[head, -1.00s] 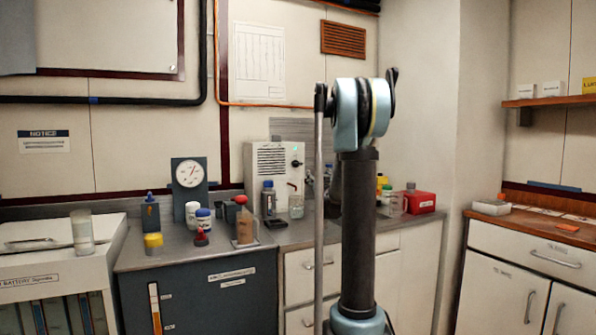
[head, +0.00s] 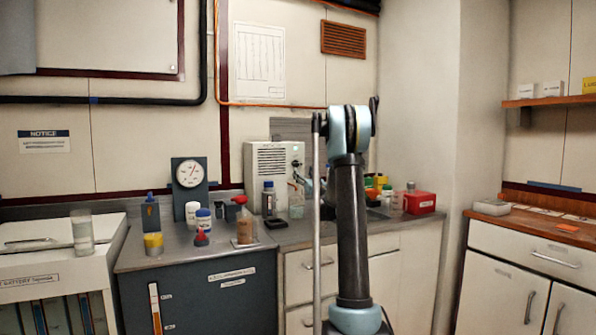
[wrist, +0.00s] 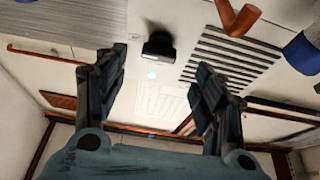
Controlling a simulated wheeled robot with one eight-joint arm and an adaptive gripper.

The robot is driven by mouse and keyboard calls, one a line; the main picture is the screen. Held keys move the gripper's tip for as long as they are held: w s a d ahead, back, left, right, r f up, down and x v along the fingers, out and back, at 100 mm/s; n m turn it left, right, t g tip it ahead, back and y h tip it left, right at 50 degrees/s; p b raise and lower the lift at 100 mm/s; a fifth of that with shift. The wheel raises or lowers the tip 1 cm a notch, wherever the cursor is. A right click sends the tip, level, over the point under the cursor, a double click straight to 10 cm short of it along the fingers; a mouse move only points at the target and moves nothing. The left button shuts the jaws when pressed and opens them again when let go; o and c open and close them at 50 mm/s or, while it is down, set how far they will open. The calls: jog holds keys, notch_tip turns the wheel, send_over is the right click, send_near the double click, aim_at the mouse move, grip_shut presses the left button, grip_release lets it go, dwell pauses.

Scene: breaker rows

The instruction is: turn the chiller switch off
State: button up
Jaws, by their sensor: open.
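The chiller (head: 267,162) is a white box with a vented front, standing on the counter against the back wall. In the wrist view, its black switch knob (wrist: 158,45) projects from the white panel (wrist: 180,38), with a small pale green light (wrist: 152,75) beside it. My gripper (wrist: 160,62) is open and empty. Its two fingers stand apart to either side of the knob's line in the wrist view, and contact with the knob cannot be seen. In the head view, my gripper (head: 302,181) is at the chiller's right front, partly hidden behind my arm.
A copper-coloured tube (wrist: 238,18) and a blue-capped item (wrist: 302,50) are close by in the wrist view. A blue-capped bottle (head: 268,199) stands before the chiller. A red box (head: 420,203) is to the right. Bottles crowd the counter left.

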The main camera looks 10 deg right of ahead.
aim_at(298, 166)
jog(key=x, duration=0.7)
jog(key=shift+w, duration=0.2)
jog(key=c, duration=1.1)
